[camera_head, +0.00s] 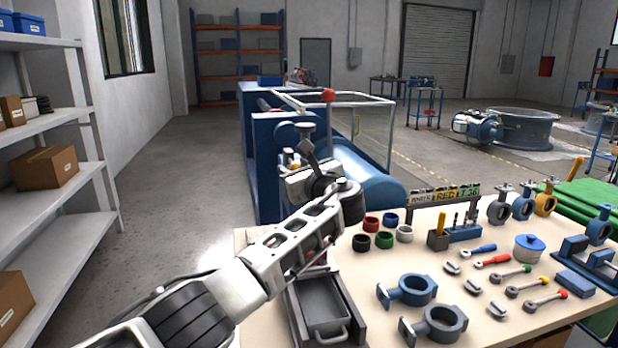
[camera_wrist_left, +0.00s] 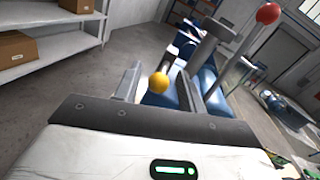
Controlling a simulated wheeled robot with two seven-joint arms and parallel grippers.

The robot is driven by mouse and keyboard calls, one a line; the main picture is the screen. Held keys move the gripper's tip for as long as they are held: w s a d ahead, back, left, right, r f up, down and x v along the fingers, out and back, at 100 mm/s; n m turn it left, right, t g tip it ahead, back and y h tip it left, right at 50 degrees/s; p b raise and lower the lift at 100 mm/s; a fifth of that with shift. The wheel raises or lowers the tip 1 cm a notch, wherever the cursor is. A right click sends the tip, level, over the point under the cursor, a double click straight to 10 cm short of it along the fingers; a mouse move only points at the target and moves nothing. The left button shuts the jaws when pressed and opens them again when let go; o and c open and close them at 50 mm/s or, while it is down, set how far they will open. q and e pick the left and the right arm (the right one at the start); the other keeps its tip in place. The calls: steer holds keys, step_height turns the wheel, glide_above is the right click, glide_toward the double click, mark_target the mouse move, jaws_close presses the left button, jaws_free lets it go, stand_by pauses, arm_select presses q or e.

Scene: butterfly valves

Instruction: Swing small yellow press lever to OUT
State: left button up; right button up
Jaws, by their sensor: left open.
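The small yellow lever shows as a round yellow knob (camera_wrist_left: 158,82) on a dark stem in the left wrist view, on the blue press (camera_head: 275,150). The knob also shows in the head view (camera_head: 296,165), just by my left gripper (camera_head: 299,170). My left gripper is open. In the left wrist view the knob appears between its two fingers (camera_wrist_left: 159,76), with gaps on both sides; I cannot tell how deep it sits. Most of the lever's stem and any OUT mark are hidden or too small to read. My right gripper is not in view.
A taller lever with a red ball (camera_wrist_left: 268,13) rises close on the right of my left gripper. The workbench (camera_head: 385,262) holds rings, valve bodies, wrenches and a grey tray (camera_head: 322,300). Shelves (camera_head: 50,125) stand at the left, with open floor between.

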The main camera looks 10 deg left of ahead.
arm_select(q)
steer(key=b+v, duration=0.1)
steer(key=v, duration=1.4)
steer(key=shift+s+d+b, duration=0.2)
steer(key=shift+s+b, duration=0.1)
steer(key=shift+b, duration=0.1)
steer(key=shift+f, duration=0.1)
steer(key=s+a+f+n+g+h, duration=0.2)
steer(key=s+f+n, duration=0.15)
steer(key=f, duration=0.45)
steer(key=s+a+f+n+g+h, duration=0.2)
steer(key=s+f+n+h, duration=0.15)
steer(key=f, duration=0.55)
steer(key=s+a+f+n+g+h, duration=0.1)
steer(key=s+a+f+n+g, duration=0.2)
steer(key=f, duration=0.5)
steer(key=s+a+f+n+g+h, duration=0.1)
steer(key=s+a+f+n+h, duration=0.15)
steer(key=s+n, duration=0.45)
steer(key=s+a+f+n+g+h, duration=0.1)
steer(key=s+a+f+n+g, duration=0.15)
steer(key=s, duration=0.75)
steer(key=s+a+f+n+h, duration=0.1)
steer(key=s+a+f+n, duration=0.25)
steer(key=s, duration=0.55)
steer(key=w+d+f+t+h, duration=0.2)
steer(key=w+d+f+t, duration=0.3)
steer(key=d+f+t, duration=0.1)
steer(key=shift+w+d+n+h, duration=0.35)
steer(key=shift+n+h, duration=0.05)
